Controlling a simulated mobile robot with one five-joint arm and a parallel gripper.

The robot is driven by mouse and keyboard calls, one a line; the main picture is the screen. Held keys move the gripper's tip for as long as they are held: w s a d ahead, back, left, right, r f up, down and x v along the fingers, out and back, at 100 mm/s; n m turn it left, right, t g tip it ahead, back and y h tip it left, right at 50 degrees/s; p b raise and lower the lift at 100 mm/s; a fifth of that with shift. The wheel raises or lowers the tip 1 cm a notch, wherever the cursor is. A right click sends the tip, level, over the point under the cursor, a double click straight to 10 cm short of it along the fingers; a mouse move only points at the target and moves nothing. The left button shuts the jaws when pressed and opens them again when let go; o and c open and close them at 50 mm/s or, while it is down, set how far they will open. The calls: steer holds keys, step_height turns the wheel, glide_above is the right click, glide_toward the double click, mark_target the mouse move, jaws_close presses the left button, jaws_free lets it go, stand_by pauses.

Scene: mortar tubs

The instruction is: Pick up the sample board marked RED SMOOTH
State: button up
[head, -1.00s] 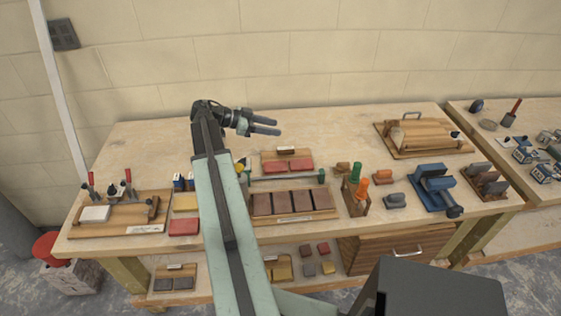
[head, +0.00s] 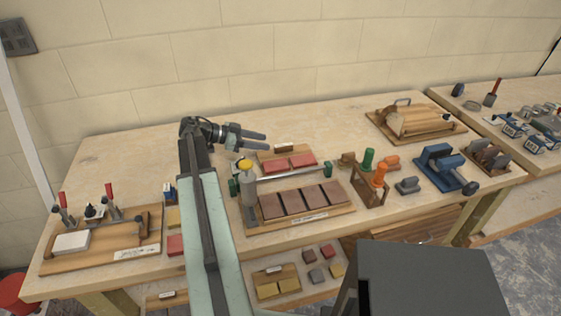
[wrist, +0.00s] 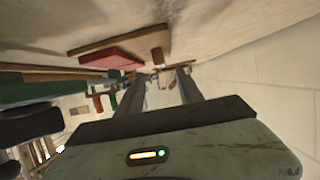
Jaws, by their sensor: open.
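Two flat red pieces (head: 290,163) lie side by side on a small wooden holder at the back middle of the table, with a pale label behind them. Another red piece (head: 175,245) is partly hidden by my arm at the left. The markings are too small to read, so I cannot tell which is RED SMOOTH. My gripper (head: 262,140) is open and empty, left of and behind the holder with the two red pieces. In the wrist view, a red piece (wrist: 112,60) on its wooden base shows tilted beyond the fingers, apart from them.
A wooden tray of several brown squares (head: 300,202) stands in front, with a rail behind it and a yellow-topped bottle (head: 248,183) at its left. A clamp board (head: 100,240) is left.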

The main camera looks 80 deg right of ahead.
mark_target(282, 145)
steer(key=b+x, duration=0.2)
steer(key=x, duration=0.4)
steer(key=shift+s+d+f+b, duration=0.25)
steer(key=shift+f+b, duration=0.1)
steer(key=shift+b, duration=0.05)
steer(key=shift+r, duration=0.1)
jaws_close()
stand_by(1.0)
